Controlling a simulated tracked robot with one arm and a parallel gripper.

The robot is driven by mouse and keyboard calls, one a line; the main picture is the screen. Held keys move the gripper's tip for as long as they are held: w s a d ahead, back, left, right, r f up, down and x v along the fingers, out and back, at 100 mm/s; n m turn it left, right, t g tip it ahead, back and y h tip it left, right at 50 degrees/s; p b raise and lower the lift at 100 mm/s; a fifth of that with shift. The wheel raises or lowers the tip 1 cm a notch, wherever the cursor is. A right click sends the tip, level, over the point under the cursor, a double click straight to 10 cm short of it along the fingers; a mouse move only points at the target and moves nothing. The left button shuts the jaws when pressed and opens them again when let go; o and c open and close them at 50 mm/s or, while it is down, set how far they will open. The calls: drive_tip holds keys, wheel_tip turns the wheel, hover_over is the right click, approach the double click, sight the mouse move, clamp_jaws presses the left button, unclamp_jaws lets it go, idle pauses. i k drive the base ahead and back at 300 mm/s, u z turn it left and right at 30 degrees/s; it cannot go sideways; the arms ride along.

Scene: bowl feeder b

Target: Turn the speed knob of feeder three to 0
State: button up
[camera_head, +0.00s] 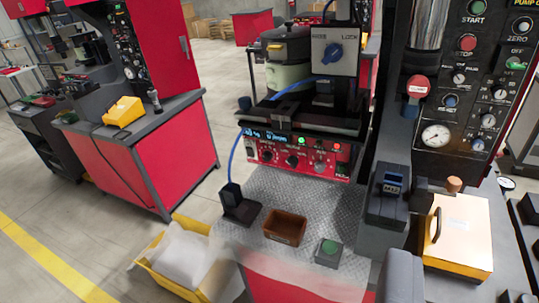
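A red control panel (300,152) with small dark knobs faces me in the middle of the view, under a dark platform. Its left knob (267,155), middle knob (293,161) and right knob (320,168) sit in a row. A lit blue display (265,134) and small green and red lights are above them. The labels are too small to read, so I cannot tell which knob sets speed, where it points, or whether this is feeder three. A dark round bowl-like vessel (286,45) stands behind the panel. My gripper is not recognisable in the view.
A grey box with a blue rotary switch (333,53) stands above the panel. A metal plate holds a brown bin (285,227) and a green button box (329,249). A dark press panel (475,90) and an orange-sided box (458,233) are right.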

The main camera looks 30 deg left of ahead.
sight(267, 156)
drive_tip(key=k, duration=0.5)
drive_tip(key=u, duration=0.7)
drive_tip(key=i, duration=0.8)
drive_tip(key=z, duration=0.1)
